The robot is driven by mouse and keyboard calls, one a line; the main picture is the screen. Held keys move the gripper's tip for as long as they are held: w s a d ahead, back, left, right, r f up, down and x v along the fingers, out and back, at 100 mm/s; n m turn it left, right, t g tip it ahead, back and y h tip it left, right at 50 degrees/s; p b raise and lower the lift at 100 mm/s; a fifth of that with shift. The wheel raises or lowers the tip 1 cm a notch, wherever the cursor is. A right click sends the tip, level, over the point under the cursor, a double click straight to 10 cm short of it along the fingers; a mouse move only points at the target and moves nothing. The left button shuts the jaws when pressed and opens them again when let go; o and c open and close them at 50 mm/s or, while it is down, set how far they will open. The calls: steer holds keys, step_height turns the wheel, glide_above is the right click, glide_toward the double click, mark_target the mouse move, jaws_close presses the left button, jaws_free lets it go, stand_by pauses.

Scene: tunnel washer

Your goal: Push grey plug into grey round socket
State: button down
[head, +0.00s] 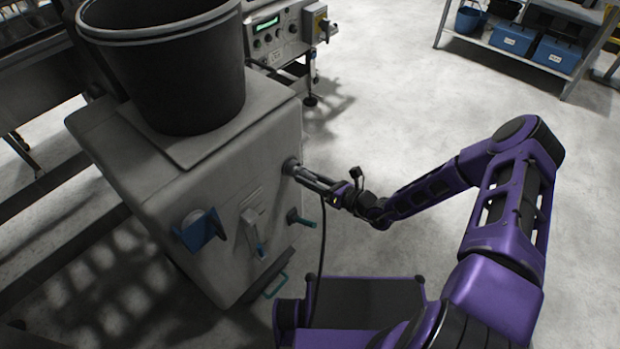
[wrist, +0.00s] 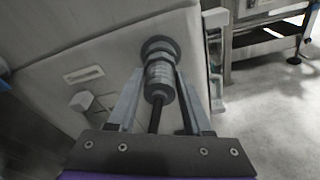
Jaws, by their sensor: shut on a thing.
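The grey plug (wrist: 160,78) is a ribbed cylinder with a black cable running back from it between my fingers. My gripper (wrist: 160,85) is shut on the plug, one finger on each side. The grey round socket (wrist: 157,48) is a round ring on the face of the light grey cabinet. The plug's front end is at the socket and lined up with it; how deep it sits I cannot tell. In the head view, my gripper (head: 312,180) reaches the socket (head: 291,166) on the cabinet's right side. The plug is mostly hidden there by the fingers.
The grey cabinet (head: 150,190) carries a large black bucket (head: 175,75) on top. A blue fitting (head: 200,229), a lever (head: 252,232) and a teal handle (head: 299,217) stick out of its face. The black cable (head: 322,240) hangs below my gripper.

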steer(key=shift+c, duration=1.2)
jaws_free()
steer(key=p+v, duration=0.1)
steer(key=v, duration=1.6)
steer(key=shift+d, duration=0.2)
